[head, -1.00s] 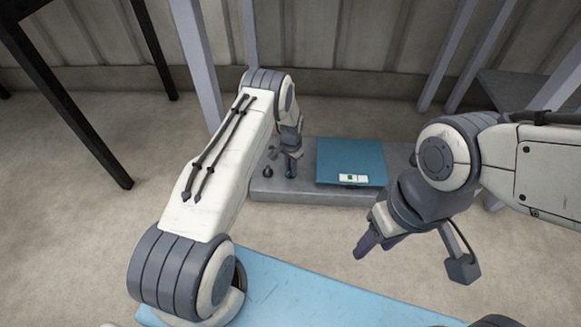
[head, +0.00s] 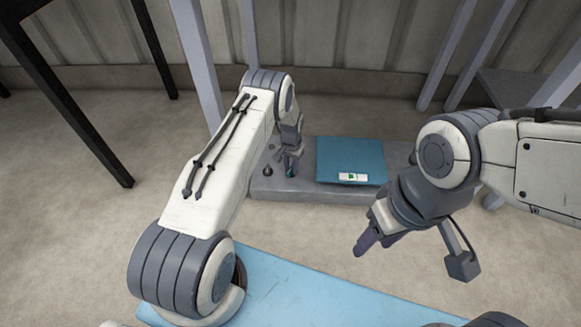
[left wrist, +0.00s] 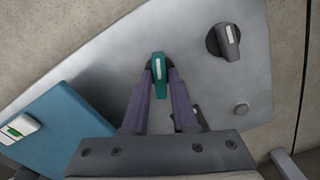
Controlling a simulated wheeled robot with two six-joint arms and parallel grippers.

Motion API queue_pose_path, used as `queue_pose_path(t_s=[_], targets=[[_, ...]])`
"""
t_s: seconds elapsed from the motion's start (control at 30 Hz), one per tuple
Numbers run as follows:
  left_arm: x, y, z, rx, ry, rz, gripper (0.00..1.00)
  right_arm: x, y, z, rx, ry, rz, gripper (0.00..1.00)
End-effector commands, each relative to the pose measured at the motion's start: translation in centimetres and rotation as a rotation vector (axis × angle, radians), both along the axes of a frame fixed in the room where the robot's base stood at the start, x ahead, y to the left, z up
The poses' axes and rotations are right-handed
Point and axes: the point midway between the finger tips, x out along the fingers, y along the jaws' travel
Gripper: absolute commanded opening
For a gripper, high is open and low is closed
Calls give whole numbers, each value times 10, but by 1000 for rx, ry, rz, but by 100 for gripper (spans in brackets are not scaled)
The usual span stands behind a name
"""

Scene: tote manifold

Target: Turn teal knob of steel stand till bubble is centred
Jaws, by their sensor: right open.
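The teal knob (left wrist: 159,77) stands on the grey steel stand (left wrist: 105,75), with a white mark on its top. My left gripper (left wrist: 160,72) has its two purple fingers on either side of the knob and appears closed on it. In the head view this gripper (head: 290,163) is at the left part of the stand (head: 310,192), and the knob is mostly hidden. A level vial (head: 353,177) with green liquid sits on the front edge of the blue plate (head: 350,155); the bubble is too small to place. My right gripper (head: 367,242) hangs open and empty in front of the stand.
Grey posts (head: 195,60) and a black frame (head: 70,100) rise around the stand.

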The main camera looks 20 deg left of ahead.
Motion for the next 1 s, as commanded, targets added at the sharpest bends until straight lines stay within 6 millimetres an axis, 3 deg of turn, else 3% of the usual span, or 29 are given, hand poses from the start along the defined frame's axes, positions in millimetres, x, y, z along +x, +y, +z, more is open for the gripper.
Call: queue_pose_path(t_s=[0.43, 0.8, 1.0], targets=[[0, 0, 8, 0, 0, -1, 49, 0, 0, 5, 0, 0, 0, 50], [0, 0, 79, 0, -1, -1, 49, 0, 0, 47, 0, 0, 0, 50], [0, 0, 101, 0, 0, -1, 49, 0, 0, 58, 0, 0, 0, 50]])
